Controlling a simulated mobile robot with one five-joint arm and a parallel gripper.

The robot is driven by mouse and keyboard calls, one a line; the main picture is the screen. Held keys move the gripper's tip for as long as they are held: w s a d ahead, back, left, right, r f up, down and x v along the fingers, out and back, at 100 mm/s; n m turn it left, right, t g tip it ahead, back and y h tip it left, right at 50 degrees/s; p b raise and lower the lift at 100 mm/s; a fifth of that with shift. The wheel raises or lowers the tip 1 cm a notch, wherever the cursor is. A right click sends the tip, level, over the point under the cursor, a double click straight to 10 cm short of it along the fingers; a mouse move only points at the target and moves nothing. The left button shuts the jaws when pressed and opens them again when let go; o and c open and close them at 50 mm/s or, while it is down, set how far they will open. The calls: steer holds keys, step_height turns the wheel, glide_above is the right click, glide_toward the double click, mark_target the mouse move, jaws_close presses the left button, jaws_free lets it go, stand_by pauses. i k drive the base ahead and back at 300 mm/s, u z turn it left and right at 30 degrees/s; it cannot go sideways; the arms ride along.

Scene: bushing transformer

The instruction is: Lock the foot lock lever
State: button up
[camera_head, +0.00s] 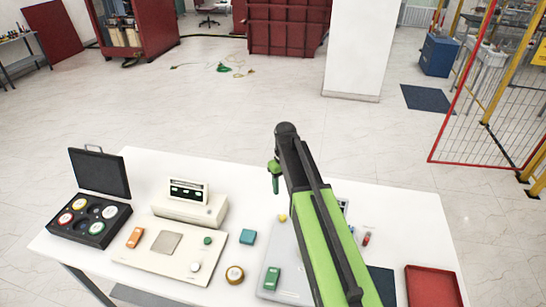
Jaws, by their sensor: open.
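My arm reaches up and away over the white table (330,175). My gripper (275,188) hangs at its far end, small and pointing down above the table, and reads as open with nothing seen in it. I cannot make out a foot lock lever in this view. My arm hides part of the grey panel (285,262) on the table, which bears a green block-like part (271,278).
A beige panel (140,258), a beige instrument (190,208), an open black case (100,172) and a red tray (432,287) are on the table. Behind are open floor, a white pillar (358,50), red cabinets (288,28) and a red-framed mesh fence (495,120).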

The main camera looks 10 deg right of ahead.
mark_target(366, 241)
steer(key=k, duration=1)
